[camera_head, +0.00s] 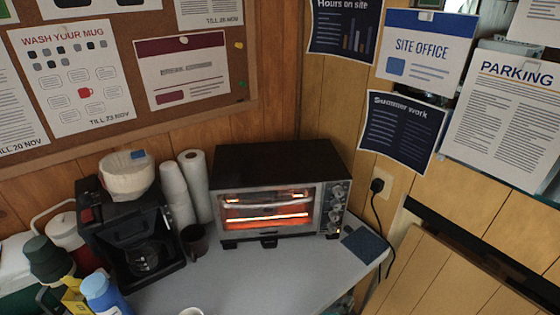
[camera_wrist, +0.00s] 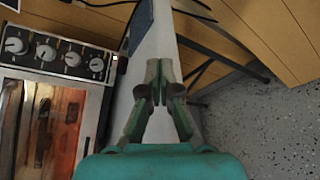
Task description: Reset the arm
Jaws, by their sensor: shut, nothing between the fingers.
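My gripper (camera_wrist: 160,75) shows in the wrist view, with its green fingers brought together at the tips and nothing between them. It is over the right end of the grey counter (camera_wrist: 156,48), beside the toaster oven (camera_wrist: 92,92) and its row of knobs. The head view does not show my gripper. There the toaster oven (camera_head: 270,195) stands on the counter (camera_head: 230,280) with its door closed and orange glowing bars behind the glass.
A dark blue pad (camera_head: 367,246) lies right of the oven, near a hanging black cord (camera_head: 377,215). Speckled floor (camera_wrist: 265,130) is clear.

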